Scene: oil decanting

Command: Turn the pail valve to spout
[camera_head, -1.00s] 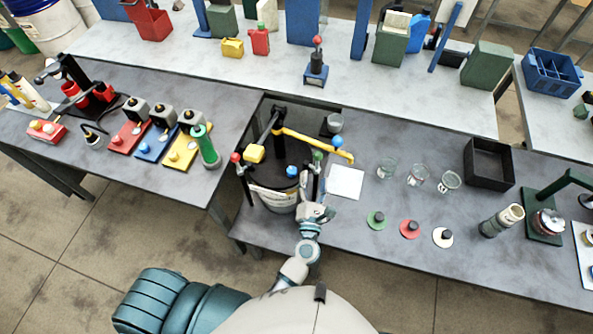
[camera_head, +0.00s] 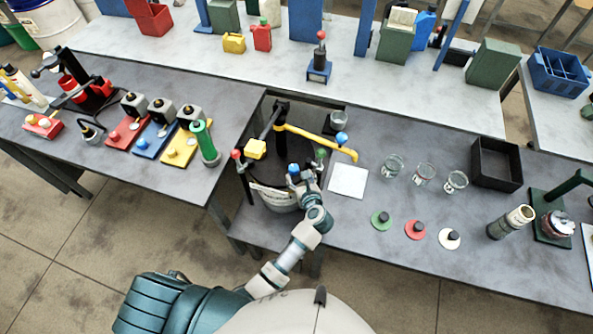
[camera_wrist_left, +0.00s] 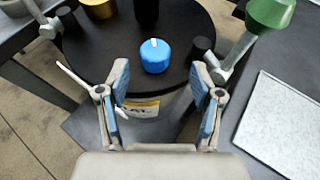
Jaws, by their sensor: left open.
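The pail (camera_head: 272,197) has a black lid and a pale label and stands in the gap between the benches. A blue knob (camera_head: 293,169) with a white mark sits on the lid; it also shows in the left wrist view (camera_wrist_left: 155,56), with the mark pointing away from the gripper. A yellow spout arm (camera_head: 315,140) reaches right from the black post above the pail. My left gripper (camera_head: 303,183) is open at the pail's front right edge. In the wrist view its blue-padded fingers (camera_wrist_left: 160,98) stand apart, with the knob beyond them, untouched. My right gripper is out of view.
A red-topped clamp (camera_head: 236,155) and a green-topped clamp (camera_head: 321,153) flank the pail. A white plate (camera_head: 348,180) lies on the right bench with several glass jars beyond it. Colored pump stations (camera_head: 157,140) stand on the left bench.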

